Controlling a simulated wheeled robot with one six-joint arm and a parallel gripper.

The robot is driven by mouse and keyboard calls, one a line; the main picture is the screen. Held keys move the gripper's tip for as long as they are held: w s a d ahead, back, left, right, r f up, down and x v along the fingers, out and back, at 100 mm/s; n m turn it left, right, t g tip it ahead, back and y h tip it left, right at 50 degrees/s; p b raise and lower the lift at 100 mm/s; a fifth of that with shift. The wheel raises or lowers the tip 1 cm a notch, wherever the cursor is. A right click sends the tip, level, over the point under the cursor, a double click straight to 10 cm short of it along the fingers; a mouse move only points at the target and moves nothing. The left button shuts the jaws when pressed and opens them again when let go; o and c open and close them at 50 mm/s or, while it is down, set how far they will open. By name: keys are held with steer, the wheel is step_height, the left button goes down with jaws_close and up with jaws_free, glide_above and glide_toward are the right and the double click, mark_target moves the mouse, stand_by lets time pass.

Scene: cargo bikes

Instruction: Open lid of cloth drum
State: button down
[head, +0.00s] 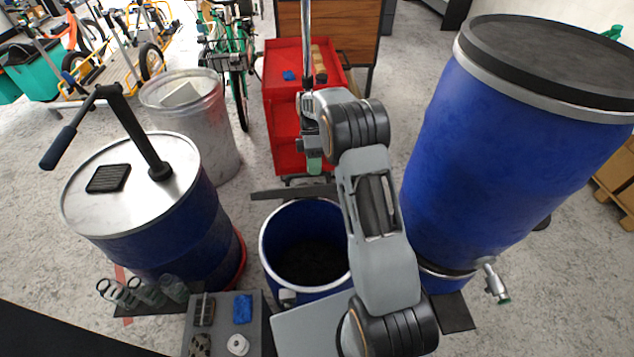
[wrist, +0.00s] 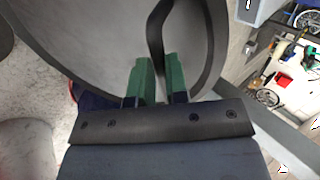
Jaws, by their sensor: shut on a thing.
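The blue cloth drum (head: 264,254) stands at lower middle in the head view, its pale rim round a dark opening. Its dark lid (head: 272,193) shows nearly edge-on behind that opening, as a thin strip. In the wrist view the lid (wrist: 95,50) is a large grey disc with a darker rim and a black strap handle (wrist: 155,28). My gripper (head: 314,166) is above the far side of the drum. Its green fingers (wrist: 158,72) are shut on the strap handle. My arm hides the drum's right side.
A blue drum with a silver lid and pump handle (head: 133,205) stands at left. A large blue barrel with a tap (head: 505,150) is close at right. A grey metal bin (head: 190,125) and a red cabinet (head: 283,75) stand behind. A small tray table (head: 255,318) is in front.

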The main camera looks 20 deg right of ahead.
steer(key=shift+w+d+r+p, duration=0.15)
steer(key=shift+w+d+p, duration=0.2)
steer(key=shift+w, duration=0.55)
steer(key=shift+w+d+r+p, duration=0.1)
steer(key=shift+w+p, duration=0.35)
steer(key=shift+w, duration=0.5)
steer(key=shift+w+d+r+p, duration=0.15)
steer(key=shift+w+d+p, duration=0.2)
steer(key=shift+w, duration=0.55)
steer(key=shift+a, duration=0.1)
steer(key=c, duration=1.3)
jaws_free()
steer(key=shift+w+f, duration=0.2)
steer(key=shift+w, duration=0.05)
steer(key=shift+o, duration=0.9)
steer(key=shift+r, duration=0.2)
